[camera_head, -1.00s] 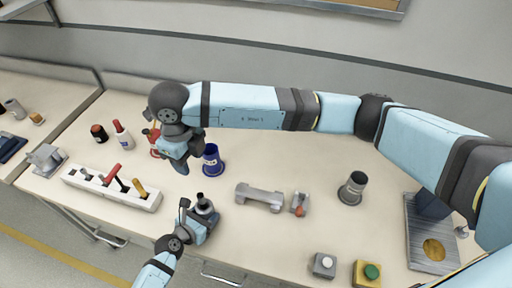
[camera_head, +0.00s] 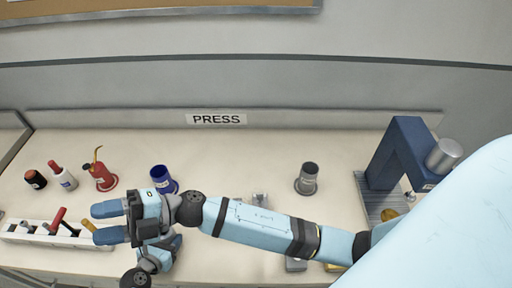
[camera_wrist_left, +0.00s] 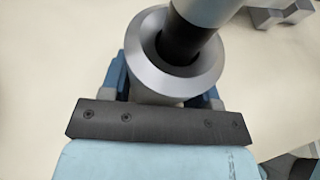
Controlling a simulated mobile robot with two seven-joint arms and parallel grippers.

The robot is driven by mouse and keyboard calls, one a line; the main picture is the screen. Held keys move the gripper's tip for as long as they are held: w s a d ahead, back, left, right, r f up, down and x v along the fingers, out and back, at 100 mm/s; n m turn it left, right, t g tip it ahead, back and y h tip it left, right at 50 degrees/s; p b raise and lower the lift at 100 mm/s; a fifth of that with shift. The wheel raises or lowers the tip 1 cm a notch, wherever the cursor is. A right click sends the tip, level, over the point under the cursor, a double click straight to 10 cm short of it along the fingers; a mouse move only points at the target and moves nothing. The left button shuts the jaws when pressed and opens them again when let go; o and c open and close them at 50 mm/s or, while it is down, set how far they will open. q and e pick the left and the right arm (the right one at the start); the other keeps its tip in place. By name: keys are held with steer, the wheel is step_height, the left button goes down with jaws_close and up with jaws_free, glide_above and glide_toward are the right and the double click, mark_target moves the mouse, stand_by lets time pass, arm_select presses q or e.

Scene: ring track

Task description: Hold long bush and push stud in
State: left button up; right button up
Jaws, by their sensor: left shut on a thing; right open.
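The long bush (camera_wrist_left: 147,62) is a grey metal sleeve with a wide flanged mouth, seen from above in the left wrist view. My left gripper (camera_wrist_left: 165,98) is shut on it, with a blue finger on each side. The dark shaft of the stud (camera_wrist_left: 184,42) stands in the bush's mouth, with a wider grey part above it; how deep it sits is unclear. In the head view my left gripper (camera_head: 165,252) is mostly hidden behind my right gripper, and the bush cannot be made out. My right gripper (camera_head: 108,222) is open, its fingers pointing left, apparently empty.
A red oil can (camera_head: 103,179), a blue cup (camera_head: 162,181) and a grey cup (camera_head: 307,178) stand along the back. A white tool rack (camera_head: 30,236) lies at left. A blue press (camera_head: 394,150) stands at right.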

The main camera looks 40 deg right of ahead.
steer(key=w+d+f+m+t+h, duration=0.2)
steer(key=d+f+m+t+h, duration=1.1)
steer(key=m, duration=0.6)
steer(key=s+d+f+m+g+h, duration=0.1)
steer(key=s+d+f+m+h, duration=0.1)
steer(key=s+d+f, duration=0.2)
steer(key=s+d+f+m+g+h, duration=0.2)
steer(key=s+d+f+m, duration=0.1)
steer(key=f, duration=0.4)
steer(key=s+d+f+m+g+h, duration=0.2)
steer(key=s+d+f+m, duration=0.1)
steer(key=s+d+f, duration=0.2)
steer(key=shift+s+d+f, duration=0.2)
steer(key=shift+s+d, duration=0.1)
steer(key=shift+d, duration=0.2)
steer(key=shift+h, duration=0.3)
arm_select(q)
steer(key=o, duration=1.1)
